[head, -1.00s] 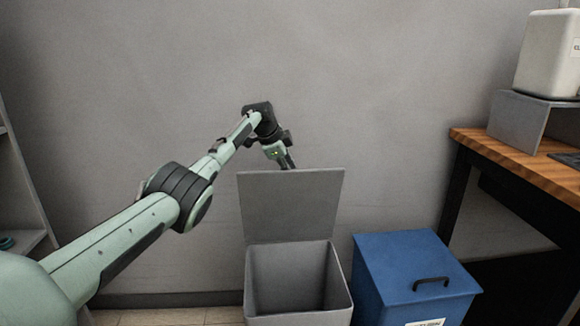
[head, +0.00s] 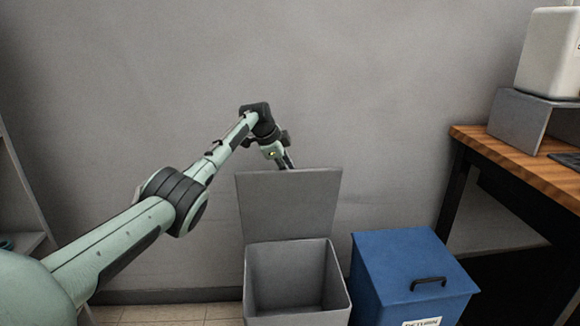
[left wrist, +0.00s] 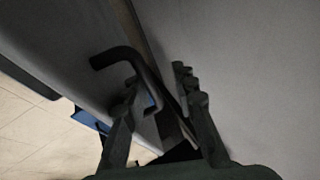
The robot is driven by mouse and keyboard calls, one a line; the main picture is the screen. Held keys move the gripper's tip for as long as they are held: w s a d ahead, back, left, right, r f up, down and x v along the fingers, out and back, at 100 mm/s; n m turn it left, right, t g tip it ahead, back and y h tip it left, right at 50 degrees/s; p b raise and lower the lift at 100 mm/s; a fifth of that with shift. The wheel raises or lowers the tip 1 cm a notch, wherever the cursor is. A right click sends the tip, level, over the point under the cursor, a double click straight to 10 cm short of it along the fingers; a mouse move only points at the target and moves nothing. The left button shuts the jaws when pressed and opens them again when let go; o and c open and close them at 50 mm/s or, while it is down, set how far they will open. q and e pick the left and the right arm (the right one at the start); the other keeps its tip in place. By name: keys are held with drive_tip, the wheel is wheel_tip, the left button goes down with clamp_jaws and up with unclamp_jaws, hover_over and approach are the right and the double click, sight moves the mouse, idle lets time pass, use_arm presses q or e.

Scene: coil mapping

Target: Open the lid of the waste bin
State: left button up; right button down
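The grey waste bin (head: 297,283) stands in the lower middle of the head view. Its lid (head: 289,205) is up, standing nearly vertical at the bin's back edge, and the bin's inside shows empty. My left arm reaches over from the left to behind the lid, where the lid hides the fingers in the head view. In the left wrist view my left gripper (left wrist: 157,79) has its fingers apart, with the lid's black bent handle (left wrist: 120,54) passing between them. I see no firm grip on the handle. My right gripper is not in view.
A blue lidded bin (head: 410,268) with a black handle stands close at the right. A wooden-topped table (head: 528,168) bearing a grey stand and white container is farther right. The wall is behind the lid, and a shelf edge (head: 22,190) is at the left.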

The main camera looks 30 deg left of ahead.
use_arm(q)
drive_tip(key=w+a+v, duration=0.1)
drive_tip(key=a+v, duration=0.1)
drive_tip(key=v, duration=1.7)
drive_tip(key=shift+w+r, duration=0.3)
drive_tip(key=shift+r, duration=0.35)
